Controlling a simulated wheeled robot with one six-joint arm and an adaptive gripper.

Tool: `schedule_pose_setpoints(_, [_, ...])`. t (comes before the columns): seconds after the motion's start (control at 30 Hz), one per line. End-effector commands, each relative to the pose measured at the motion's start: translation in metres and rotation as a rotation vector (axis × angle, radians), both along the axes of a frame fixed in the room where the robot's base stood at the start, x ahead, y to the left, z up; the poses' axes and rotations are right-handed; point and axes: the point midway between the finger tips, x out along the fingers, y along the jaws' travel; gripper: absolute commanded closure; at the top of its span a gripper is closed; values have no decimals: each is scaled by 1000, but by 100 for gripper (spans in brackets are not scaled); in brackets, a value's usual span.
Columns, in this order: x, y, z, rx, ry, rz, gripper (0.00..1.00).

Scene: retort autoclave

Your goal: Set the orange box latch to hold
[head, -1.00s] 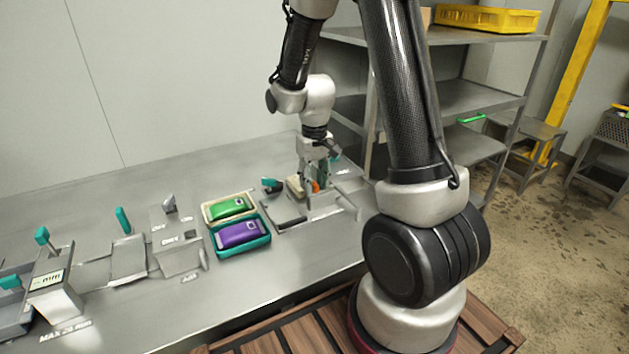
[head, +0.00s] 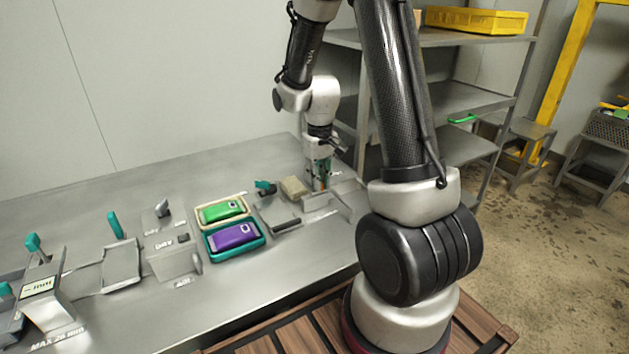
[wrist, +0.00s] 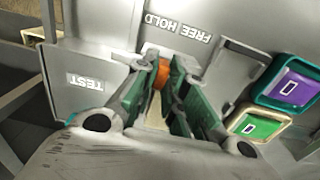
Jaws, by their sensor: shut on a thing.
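The orange latch (wrist: 161,76) shows between my fingertips in the wrist view, close to the printed words FREE and HOLD (wrist: 178,28). My gripper (wrist: 165,68) has its green-padded fingers shut on it. The fingers hide parts of the latch, so I cannot tell which word it points to. In the head view my gripper (head: 321,186) is low over the right end of the bench, just right of a beige block (head: 293,187). The latch is mostly hidden there.
A TEST label (wrist: 85,82) is on the grey plate. A green device (head: 222,211) and a purple device (head: 233,236) lie in trays left of my gripper. Metal fixtures with teal handles (head: 115,225) stand farther left. A shelf rack (head: 450,100) stands behind right.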

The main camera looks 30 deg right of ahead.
Motion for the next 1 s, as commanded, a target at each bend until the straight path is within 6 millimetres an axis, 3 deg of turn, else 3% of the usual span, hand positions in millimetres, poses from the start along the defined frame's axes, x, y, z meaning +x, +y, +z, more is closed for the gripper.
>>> schedule_pose_setpoints(0.07, [0, -2, 0, -3, 0, 1, 100])
schedule_pose_setpoints(0.1, [0, -2, 0, -3, 0, 1, 80])
schedule_pose_setpoints(0.2, [0, -2, 0, -3, -1, 1, 65])
schedule_pose_setpoints(0.57, [1, -1, 5, -2, -3, 1, 65])
schedule_pose_setpoints(0.67, [2, -1, 19, -2, -6, 0, 65])
schedule_pose_setpoints(1.0, [1, -2, 93, -2, -6, 0, 65])
